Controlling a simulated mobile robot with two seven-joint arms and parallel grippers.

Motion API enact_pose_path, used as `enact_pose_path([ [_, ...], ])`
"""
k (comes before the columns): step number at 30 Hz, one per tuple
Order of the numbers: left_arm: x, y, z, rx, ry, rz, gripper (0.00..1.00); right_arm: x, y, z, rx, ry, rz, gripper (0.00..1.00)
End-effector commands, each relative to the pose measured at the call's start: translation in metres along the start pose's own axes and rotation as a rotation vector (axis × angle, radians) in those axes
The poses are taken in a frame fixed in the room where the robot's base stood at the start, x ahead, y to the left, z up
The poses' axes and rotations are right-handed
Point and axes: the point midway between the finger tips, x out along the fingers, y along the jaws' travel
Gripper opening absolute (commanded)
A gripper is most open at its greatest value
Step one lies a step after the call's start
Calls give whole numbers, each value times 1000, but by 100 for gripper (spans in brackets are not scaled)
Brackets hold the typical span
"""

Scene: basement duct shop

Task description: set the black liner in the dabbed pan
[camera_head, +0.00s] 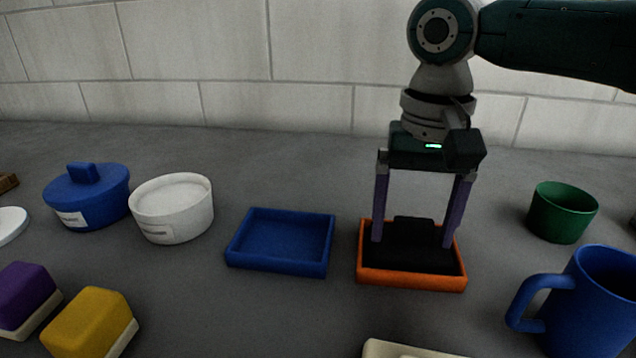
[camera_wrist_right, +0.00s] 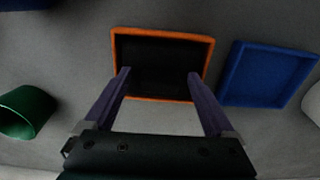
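The black liner (camera_head: 412,257) lies inside the orange pan (camera_head: 412,281), with a raised black grip on its top. The wrist view also shows the liner (camera_wrist_right: 160,52) within the orange rim of the pan (camera_wrist_right: 160,33). My right gripper (camera_head: 413,240) points down over the liner, its purple fingers wide apart on either side of the raised grip. In the wrist view the fingertips (camera_wrist_right: 159,73) also stand apart with nothing visibly clamped. The pan floor and any dab are hidden under the liner. My left gripper is not in view.
An empty blue tray (camera_head: 282,242) stands left of the pan. A blue mug (camera_head: 588,300) and a green cup (camera_head: 562,212) stand to the right. Farther left are a white round tub (camera_head: 172,210), a blue lidded pot (camera_head: 88,200), and yellow (camera_head: 88,318) and purple (camera_head: 24,292) blocks.

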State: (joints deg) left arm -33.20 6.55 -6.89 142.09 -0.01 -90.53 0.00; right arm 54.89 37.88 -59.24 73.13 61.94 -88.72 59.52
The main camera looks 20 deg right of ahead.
Motion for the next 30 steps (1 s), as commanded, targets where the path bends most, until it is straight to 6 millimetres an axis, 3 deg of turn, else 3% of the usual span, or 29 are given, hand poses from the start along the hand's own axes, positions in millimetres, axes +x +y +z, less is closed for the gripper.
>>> enact_pose_path([
  [8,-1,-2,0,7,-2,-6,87,-7,0,-1,0,2,-2,89],
  [21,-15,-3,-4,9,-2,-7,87,-96,-1,-1,0,2,-3,89],
  [30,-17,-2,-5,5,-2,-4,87,-123,0,0,0,0,-1,89],
])
